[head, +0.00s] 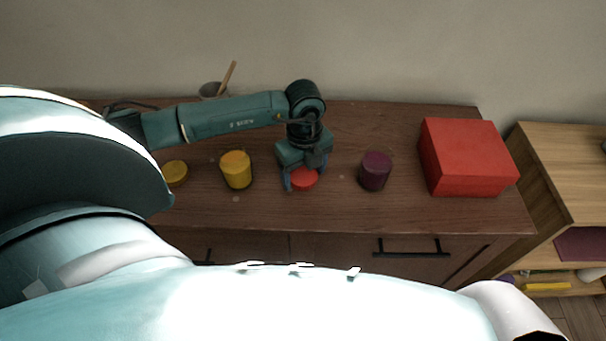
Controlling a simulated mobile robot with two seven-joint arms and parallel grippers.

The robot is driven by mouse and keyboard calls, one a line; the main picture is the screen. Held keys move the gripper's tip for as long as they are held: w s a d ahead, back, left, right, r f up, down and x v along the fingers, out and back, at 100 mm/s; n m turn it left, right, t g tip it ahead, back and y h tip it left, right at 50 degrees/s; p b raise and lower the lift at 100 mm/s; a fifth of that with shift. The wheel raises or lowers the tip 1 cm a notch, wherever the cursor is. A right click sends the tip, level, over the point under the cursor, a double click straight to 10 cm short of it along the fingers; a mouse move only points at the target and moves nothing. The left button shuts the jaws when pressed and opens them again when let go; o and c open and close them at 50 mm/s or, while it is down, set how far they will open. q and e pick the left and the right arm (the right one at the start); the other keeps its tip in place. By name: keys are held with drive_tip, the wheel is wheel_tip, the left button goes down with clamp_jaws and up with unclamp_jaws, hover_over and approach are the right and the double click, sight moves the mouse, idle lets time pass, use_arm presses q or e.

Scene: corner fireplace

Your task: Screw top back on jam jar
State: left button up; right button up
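My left gripper (305,181) points down over a round red lid-like piece (304,180) on the brown cabinet top. Its blue fingers stand on either side of the piece; I cannot tell whether they press on it. The gripper hides part of the red piece, so I cannot tell whether it is a loose lid or tops a jar. A yellow jar (237,171) stands upright to the left, and a flat yellow disc, perhaps a lid (174,173), lies farther left. A purple jar (375,172) stands upright to the right. My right gripper is not in view.
A large red box (468,160) sits at the right end of the cabinet top (350,211). A grey bowl (209,90) with a wooden stick stands at the back, partly behind my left arm. A wooden shelf (550,165) is at the right. The cabinet's front strip is clear.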

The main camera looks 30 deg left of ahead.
use_arm(q)
drive_tip(key=c, duration=0.7)
drive_tip(key=shift+o, duration=0.2)
wheel_tip(320, 180, up, 10)
idle(0.3)
